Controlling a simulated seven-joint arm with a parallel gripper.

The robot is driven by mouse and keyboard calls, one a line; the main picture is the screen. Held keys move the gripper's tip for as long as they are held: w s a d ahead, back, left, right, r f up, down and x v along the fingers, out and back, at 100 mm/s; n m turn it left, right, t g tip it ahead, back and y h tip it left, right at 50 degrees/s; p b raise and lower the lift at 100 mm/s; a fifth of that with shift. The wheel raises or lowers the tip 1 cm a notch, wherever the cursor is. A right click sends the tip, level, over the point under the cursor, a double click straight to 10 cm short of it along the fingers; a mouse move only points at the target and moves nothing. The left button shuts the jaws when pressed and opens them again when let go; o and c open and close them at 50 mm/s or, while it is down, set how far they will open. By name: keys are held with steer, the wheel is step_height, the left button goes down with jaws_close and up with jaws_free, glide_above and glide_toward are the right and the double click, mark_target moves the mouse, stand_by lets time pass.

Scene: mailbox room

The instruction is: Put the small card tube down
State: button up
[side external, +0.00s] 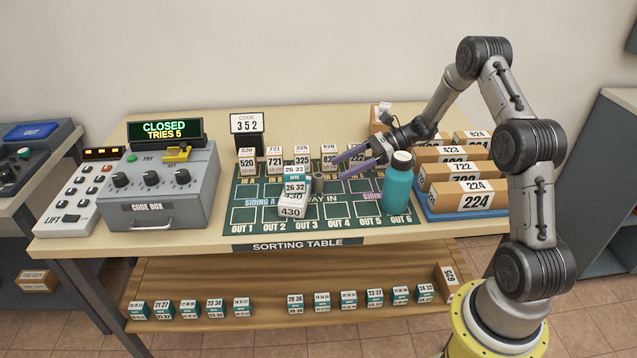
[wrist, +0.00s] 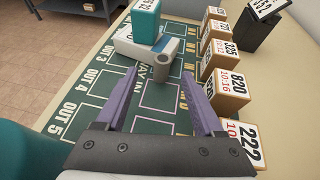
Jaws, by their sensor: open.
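The small card tube (side external: 317,183) is a short grey-brown cylinder on the green sorting mat (side external: 240,214), near the middle. In the wrist view the tube (wrist: 162,62) looks upright, with its round open end up, close beside a white box; I cannot tell if they touch. My gripper (side external: 339,168) is open and empty, to the right of the tube in the side view. In the wrist view its purple fingers (wrist: 160,85) are spread with bare mat between them, and the tube is beyond the tips.
A teal bottle (side external: 398,188) stands close to my gripper. A white box (side external: 291,211) marked 430 and teal-and-white boxes (side external: 294,187) crowd the tube. Numbered boxes (side external: 274,162) line the mat's back edge. A blue tray (side external: 437,213) holds parcels at right. The mat's left part is clear.

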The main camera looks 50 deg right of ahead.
mark_target(318, 183)
steer(key=shift+f+x, duration=0.2)
steer(key=shift+x, duration=2.55)
steer(key=shift+d, duration=0.25)
steer(key=shift+c, duration=0.2)
jaws_close()
